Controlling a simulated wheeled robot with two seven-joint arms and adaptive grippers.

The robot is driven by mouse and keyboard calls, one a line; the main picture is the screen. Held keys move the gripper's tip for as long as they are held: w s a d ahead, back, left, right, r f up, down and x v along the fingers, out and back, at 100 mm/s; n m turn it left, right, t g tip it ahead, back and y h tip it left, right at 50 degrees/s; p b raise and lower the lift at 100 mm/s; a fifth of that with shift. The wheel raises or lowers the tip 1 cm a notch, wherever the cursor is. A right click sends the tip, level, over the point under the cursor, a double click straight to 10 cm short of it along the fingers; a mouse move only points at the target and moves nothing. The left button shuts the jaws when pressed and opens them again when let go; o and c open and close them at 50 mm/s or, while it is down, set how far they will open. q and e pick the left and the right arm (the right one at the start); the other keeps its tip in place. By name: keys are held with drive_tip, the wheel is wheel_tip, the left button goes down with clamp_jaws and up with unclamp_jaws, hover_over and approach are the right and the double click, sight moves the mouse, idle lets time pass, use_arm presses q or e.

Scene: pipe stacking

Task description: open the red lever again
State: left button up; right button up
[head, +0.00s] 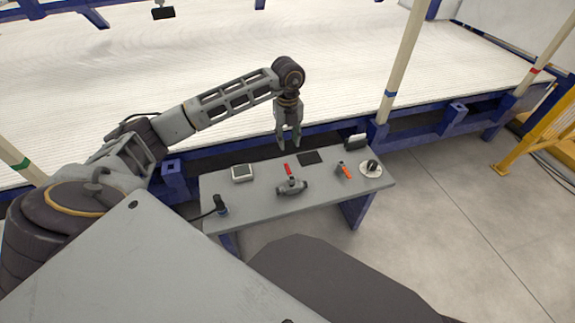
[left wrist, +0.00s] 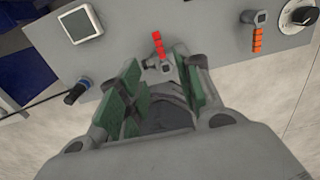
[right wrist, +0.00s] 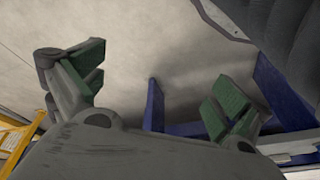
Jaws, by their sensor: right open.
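The red lever (head: 287,169) belongs to a grey pipe valve (head: 292,187) on the small grey table. It points toward the table's far edge, crosswise to the valve's pipe. The lever also shows in the left wrist view (left wrist: 158,45), beyond the fingertips, with the valve body partly hidden by the fingers. My left gripper (head: 289,145) points down above the far side of the table, apart from the lever. Its fingers are parted with nothing held. My right gripper (right wrist: 155,80) is open and empty over the floor; it is not seen in the head view.
A cream post (head: 400,70) rises behind. A yellow frame (head: 530,125) stands right.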

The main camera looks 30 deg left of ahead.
use_arm(q)
drive_tip(key=shift+a, duration=0.1)
idle(0.3)
drive_tip(key=b, duration=0.3)
hover_over(287, 168)
wheel_tip(287, 168, down, 10)
drive_tip(key=shift+r, duration=0.1)
wheel_tip(287, 168, down, 3)
drive_tip(key=shift+r, duration=0.1)
drive_tip(key=shift+f+b, duration=0.3)
drive_tip(key=shift+f, duration=0.3)
use_arm(e)
drive_tip(key=shift+w+a+f+t+y, duration=0.1)
drive_tip(key=shift+a+t+y, duration=0.1)
drive_tip(key=shift+a+t, duration=0.15)
drive_tip(key=shift+w+a+f+t+y, duration=0.1)
drive_tip(key=shift+a+t+y, duration=0.15)
drive_tip(key=shift+a, duration=0.15)
drive_tip(key=shift+r, duration=0.1)
use_arm(q)
drive_tip(key=shift+c, duration=0.8)
clamp_jaws()
use_arm(e)
drive_tip(key=shift+a+r, duration=0.1)
